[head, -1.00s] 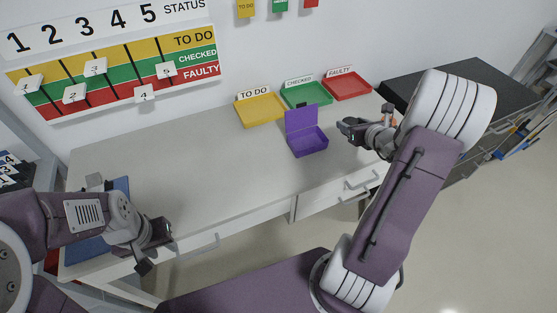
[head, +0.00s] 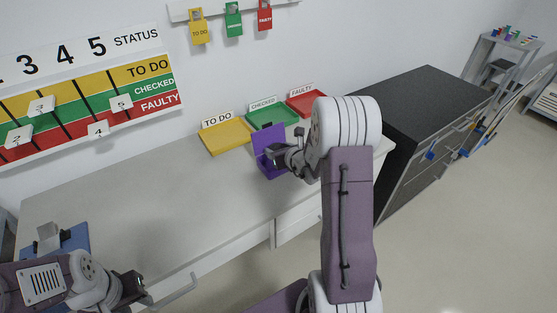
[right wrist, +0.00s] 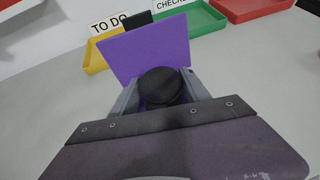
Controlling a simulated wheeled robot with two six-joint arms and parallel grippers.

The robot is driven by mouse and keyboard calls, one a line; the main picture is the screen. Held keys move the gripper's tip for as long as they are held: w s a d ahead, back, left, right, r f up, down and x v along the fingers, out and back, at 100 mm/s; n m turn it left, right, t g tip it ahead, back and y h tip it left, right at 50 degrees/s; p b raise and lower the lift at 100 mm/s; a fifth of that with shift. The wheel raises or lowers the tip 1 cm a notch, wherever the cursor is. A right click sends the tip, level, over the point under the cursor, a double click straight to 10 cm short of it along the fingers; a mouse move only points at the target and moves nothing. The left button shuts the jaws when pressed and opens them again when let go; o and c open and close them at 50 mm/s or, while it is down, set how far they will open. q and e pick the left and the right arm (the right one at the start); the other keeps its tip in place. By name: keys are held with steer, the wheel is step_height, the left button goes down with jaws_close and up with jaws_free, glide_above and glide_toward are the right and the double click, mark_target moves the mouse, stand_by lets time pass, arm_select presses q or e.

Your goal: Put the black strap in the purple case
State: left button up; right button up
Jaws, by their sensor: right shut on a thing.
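The purple case (head: 268,160) stands open on the table, its lid raised at the back. It also shows in the right wrist view, where its lid (right wrist: 145,45) stands just beyond my fingers and its tray is mostly hidden. My right gripper (head: 277,155) is at the case, in front of the lid. It is shut on the black strap (right wrist: 160,86), a dark rounded bundle between the fingers in the right wrist view. I cannot tell whether the strap touches the case. My left gripper (head: 136,290) is open and empty at the table's front left.
Yellow (head: 225,138), green (head: 268,118) and red (head: 305,104) trays stand behind the case along the wall. A blue item (head: 72,238) lies at the left. A black-topped cabinet (head: 425,100) stands right of the table. The middle of the table is clear.

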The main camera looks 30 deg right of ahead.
step_height(320, 180, down, 4)
steer(key=shift+r+b, duration=0.25)
steer(key=shift+b, duration=0.05)
steer(key=shift+w+f, duration=0.1)
steer(key=shift+f, duration=0.2)
